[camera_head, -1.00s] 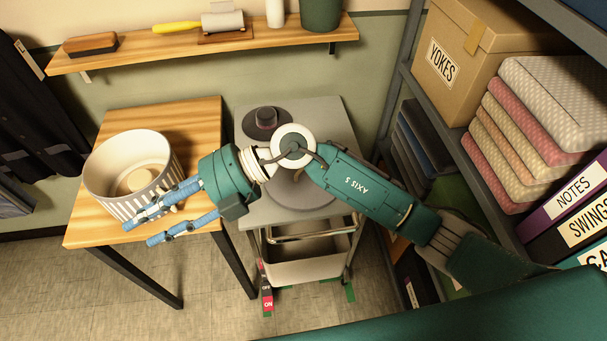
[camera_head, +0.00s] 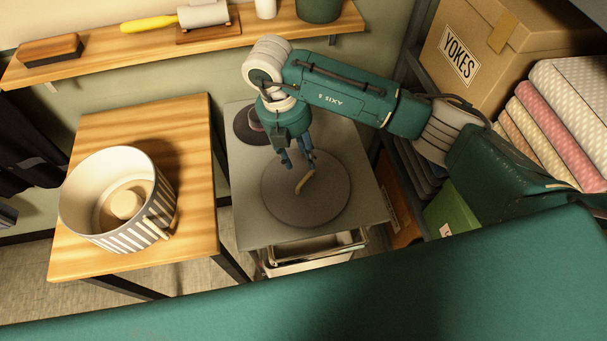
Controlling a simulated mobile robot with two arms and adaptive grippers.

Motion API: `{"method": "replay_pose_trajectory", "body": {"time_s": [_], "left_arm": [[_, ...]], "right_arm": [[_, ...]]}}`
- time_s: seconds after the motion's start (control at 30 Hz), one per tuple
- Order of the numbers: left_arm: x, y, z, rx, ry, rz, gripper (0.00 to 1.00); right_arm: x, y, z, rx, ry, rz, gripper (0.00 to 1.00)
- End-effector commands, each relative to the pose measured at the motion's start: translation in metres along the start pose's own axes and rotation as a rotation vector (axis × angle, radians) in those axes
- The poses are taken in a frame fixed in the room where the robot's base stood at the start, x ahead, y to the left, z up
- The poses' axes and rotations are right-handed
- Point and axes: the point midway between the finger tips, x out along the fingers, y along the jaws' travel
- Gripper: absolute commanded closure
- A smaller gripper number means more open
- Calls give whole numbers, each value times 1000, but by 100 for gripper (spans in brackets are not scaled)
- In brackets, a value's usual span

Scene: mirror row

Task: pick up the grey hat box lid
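The grey hat box lid (camera_head: 330,207), a flat round disc with a curved tan handle (camera_head: 304,180), lies on the grey trolley top (camera_head: 247,223). My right gripper (camera_head: 297,161) points down over the far part of the lid, just beyond the handle. Its blue fingers are apart with nothing between them. I cannot tell whether they touch the lid. The striped grey and white round hat box (camera_head: 152,232) stands open on the wooden table to the left, with a pale round thing inside. My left gripper is not in view.
A dark round object with a raised middle (camera_head: 246,127) sits on the trolley behind the lid, partly hidden by my gripper. A wall shelf (camera_head: 112,58) runs behind. Shelving with a YOKES box (camera_head: 490,45) and folded fabrics (camera_head: 560,110) stands right.

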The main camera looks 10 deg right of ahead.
Motion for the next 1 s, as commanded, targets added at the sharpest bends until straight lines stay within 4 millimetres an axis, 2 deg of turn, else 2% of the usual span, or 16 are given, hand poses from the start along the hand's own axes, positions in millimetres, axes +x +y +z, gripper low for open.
{"method": "replay_pose_trajectory", "body": {"time_s": [0.1, 0.2, 0.27, 0.37, 0.5, 0.63, 0.77, 0.93, 1.0], "left_arm": [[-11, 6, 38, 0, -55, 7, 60], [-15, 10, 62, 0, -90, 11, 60], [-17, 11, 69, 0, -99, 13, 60], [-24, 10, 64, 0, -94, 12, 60], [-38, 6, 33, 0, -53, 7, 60], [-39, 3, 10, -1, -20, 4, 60], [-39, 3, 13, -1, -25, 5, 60], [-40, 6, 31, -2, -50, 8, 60], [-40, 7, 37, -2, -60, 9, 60]], "right_arm": [[17, -1, -1, 1, 3, -2, 63], [28, 0, 0, 0, 2, 0, 63], [31, 0, 0, 0, 1, 0, 63], [38, 0, -2, -1, 4, -2, 63], [58, 1, -6, 0, 3, -3, 63], [77, 3, -6, -1, 2, 0, 63], [84, 4, -6, -2, 2, 2, 63], [84, 4, -6, -2, 2, 3, 63], [84, 4, -6, -2, 2, 3, 75]]}}
